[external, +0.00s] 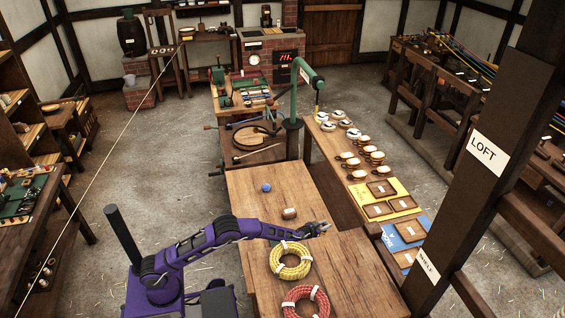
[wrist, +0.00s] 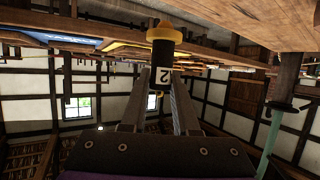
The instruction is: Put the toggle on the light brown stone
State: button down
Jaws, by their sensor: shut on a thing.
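In the external view my gripper (external: 321,228) is over the right part of the wooden table, beyond the yellow coil; the held piece is too small to make out there. A rounded brown piece (external: 289,213) lies on the table to the left of my gripper, apart from it. It may be the light brown stone, but I cannot tell for sure.
A blue ball (external: 266,187) lies farther back on the table (external: 245,205). A yellow rope coil (external: 290,261) and a red rope coil (external: 305,303) lie nearer.

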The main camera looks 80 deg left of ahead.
jog(key=shift+s+a+r, duration=0.15)
jog(key=shift+a+r, duration=0.25)
jog(key=shift+r, duration=0.25)
jog(key=shift+s+a+r, duration=0.1)
jog(key=shift+a+r, duration=0.25)
jog(key=shift+r, duration=0.25)
jog(key=s+a+r+n+y+p, duration=0.1)
jog(key=s+a+r, duration=0.1)
jog(key=a, duration=0.4)
notch_tip(320, 180, up, 2)
jog(key=n+g+y+p, duration=0.1)
jog(key=n+g+y, duration=0.1)
send_over(289, 210)
notch_tip(289, 210, down, 9)
jog(key=shift+d+b, duration=0.15)
jog(key=shift+b, duration=0.65)
jog(key=shift+f, duration=0.2)
jog(key=c, duration=0.7)
grip_release()
jog(key=shift+o, duration=0.2)
